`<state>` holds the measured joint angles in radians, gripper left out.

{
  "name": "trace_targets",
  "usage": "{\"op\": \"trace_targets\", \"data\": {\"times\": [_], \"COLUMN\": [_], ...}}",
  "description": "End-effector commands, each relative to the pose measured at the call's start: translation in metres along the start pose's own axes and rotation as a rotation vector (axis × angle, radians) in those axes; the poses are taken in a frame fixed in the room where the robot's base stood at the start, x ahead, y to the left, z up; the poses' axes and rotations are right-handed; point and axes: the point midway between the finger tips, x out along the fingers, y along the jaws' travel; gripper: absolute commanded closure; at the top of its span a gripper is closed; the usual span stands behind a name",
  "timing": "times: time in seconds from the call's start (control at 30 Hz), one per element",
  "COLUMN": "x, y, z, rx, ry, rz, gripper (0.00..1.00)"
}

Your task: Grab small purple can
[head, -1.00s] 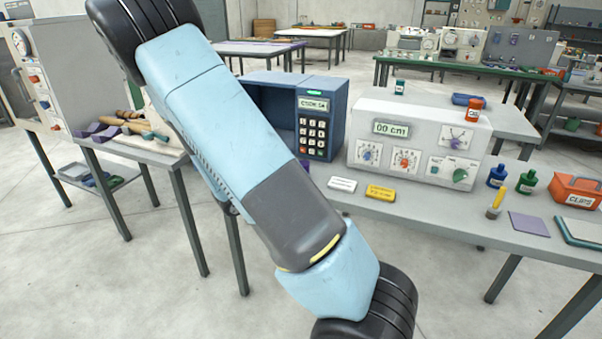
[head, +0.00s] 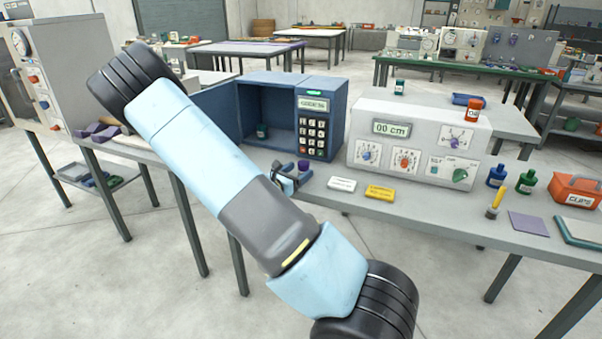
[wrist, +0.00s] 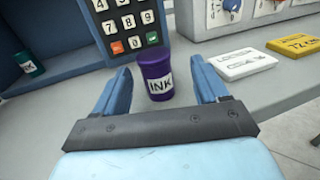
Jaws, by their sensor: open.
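The small purple can (wrist: 155,78), with a white INK label, stands upright on the grey bench in front of the keypad of the blue box. In the head view only a small part of the can (head: 304,166) shows, beside my gripper (head: 291,178). In the wrist view my gripper (wrist: 162,72) is open, with one blue finger on each side of the can. A gap shows between the can and each finger. Neither finger is closed on it.
The open blue keypad box (head: 322,112) stands just behind, with a green can (head: 262,131) inside. White (head: 342,184) and yellow (head: 380,193) blocks lie to the right. The grey dial machine (head: 418,140) stands behind them.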

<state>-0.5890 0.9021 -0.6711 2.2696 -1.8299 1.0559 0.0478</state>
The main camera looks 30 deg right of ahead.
Motion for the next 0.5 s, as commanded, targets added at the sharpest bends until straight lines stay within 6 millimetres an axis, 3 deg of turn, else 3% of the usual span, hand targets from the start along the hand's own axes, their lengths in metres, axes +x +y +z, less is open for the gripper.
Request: {"op": "trace_targets", "data": {"times": [0.27, 0.5], "x": [0.013, 0.043], "y": [0.001, 0.006], "z": [-0.001, -0.003], "rx": [-0.001, 0.0], "ry": [-0.001, -0.001], "rz": [-0.001, -0.002], "gripper": [0.27, 0.27]}}
